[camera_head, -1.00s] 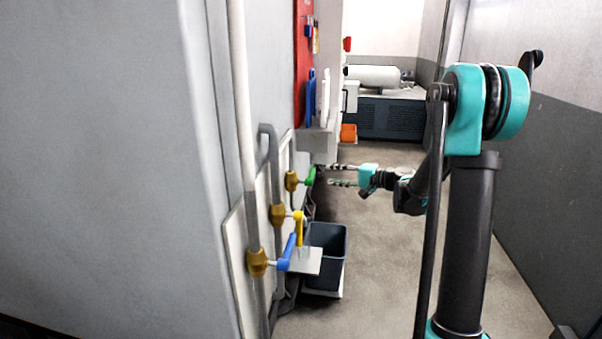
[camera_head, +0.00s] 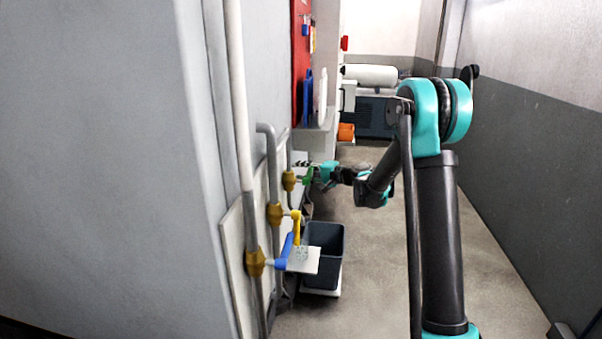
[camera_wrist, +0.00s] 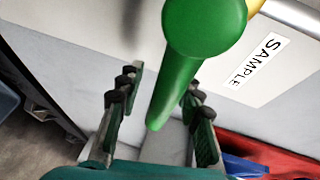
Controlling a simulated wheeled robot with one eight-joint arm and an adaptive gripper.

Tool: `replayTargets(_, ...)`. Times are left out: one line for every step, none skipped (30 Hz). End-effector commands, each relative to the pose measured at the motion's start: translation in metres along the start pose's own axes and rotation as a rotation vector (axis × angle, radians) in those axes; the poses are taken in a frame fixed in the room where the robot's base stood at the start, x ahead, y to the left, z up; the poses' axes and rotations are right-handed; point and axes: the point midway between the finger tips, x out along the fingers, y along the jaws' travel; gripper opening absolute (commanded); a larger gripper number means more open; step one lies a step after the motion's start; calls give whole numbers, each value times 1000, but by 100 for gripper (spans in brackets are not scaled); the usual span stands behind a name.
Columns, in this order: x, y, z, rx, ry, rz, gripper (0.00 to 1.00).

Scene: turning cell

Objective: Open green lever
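The green lever (camera_wrist: 180,90) fills the upper middle of the wrist view, its round hub at the top and its handle hanging down between my fingers. In the head view the green lever (camera_head: 308,176) sits on the farthest brass valve (camera_head: 289,181) on the wall panel. My gripper (camera_wrist: 160,95) is open, with one finger on each side of the handle and a gap visible on both sides. In the head view my gripper (camera_head: 305,170) is at the lever and partly overlaps it, so contact cannot be told there.
A yellow lever (camera_head: 296,228) and a blue lever (camera_head: 285,252) are on nearer valves. A dark bin (camera_head: 325,250) stands below. A SAMPLE label (camera_wrist: 258,62) is on the panel. The floor to the right is clear.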

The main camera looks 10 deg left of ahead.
Motion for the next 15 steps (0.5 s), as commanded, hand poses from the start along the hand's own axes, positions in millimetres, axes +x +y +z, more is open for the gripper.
replayTargets(0,0,0,0,0,0,36)
replayTargets(0,0,0,0,0,0,36)
replayTargets(0,0,0,0,0,0,36)
replayTargets(0,0,0,0,0,0,36)
replayTargets(0,0,0,0,0,0,32)
replayTargets(0,0,0,0,0,0,27)
replayTargets(0,0,0,0,0,0,23)
replayTargets(0,0,0,0,0,0,20)
replayTargets(0,0,0,0,0,0,15)
replayTargets(0,0,0,0,0,0,11)
replayTargets(0,0,0,0,0,0,7)
replayTargets(0,0,0,0,0,0,2)
replayTargets(0,0,0,0,0,0,0)
replayTargets(0,0,0,0,0,0,0)
replayTargets(0,0,0,0,0,0,0)
